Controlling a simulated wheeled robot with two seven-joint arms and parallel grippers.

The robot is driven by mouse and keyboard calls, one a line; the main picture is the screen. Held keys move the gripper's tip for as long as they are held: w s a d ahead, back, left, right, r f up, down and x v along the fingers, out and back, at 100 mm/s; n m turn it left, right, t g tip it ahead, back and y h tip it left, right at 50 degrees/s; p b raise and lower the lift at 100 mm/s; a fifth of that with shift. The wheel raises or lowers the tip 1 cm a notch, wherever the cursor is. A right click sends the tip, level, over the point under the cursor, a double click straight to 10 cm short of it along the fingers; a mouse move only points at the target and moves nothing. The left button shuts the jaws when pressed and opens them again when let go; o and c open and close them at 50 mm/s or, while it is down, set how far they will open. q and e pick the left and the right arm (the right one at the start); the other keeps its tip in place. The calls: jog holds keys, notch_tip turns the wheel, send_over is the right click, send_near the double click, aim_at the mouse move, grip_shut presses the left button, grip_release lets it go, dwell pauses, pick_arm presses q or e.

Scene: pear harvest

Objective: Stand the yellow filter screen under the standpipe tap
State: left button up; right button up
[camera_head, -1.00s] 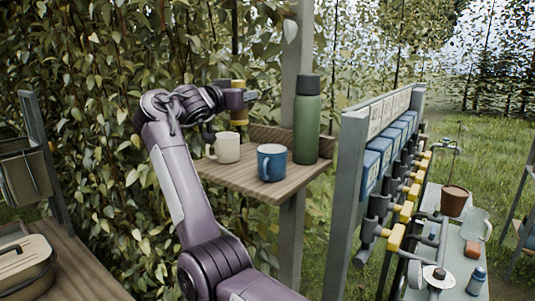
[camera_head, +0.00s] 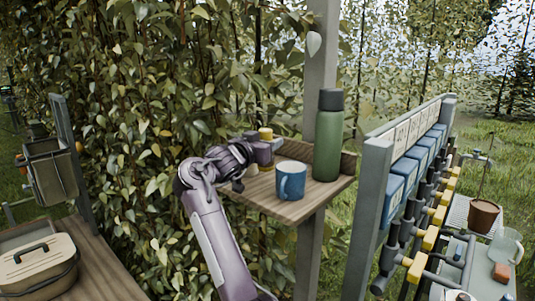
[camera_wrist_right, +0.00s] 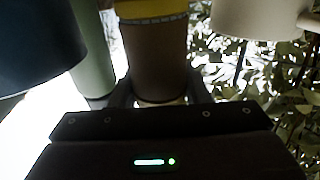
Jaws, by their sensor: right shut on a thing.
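I cannot tell whether the screen touches the shelf. The standpipe tap (camera_head: 476,156) stands far right, above a grated drain with a brown pot (camera_head: 484,215) on it. My left gripper is out of view.
The blue mug (camera_head: 291,180) and green bottle (camera_head: 328,138) stand close to my right gripper. A cream mug (camera_wrist_right: 258,18) is beside it, mostly hidden in the head view. A rack with yellow valves (camera_head: 431,238) stands between shelf and tap. Dense foliage lies behind the shelf.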

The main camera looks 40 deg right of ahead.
jog(key=shift+f+p, duration=0.5)
jog(key=shift+f, duration=1.65)
jog(key=shift+a, duration=0.1)
jog(key=shift+f, duration=0.15)
jog(key=o, duration=0.7)
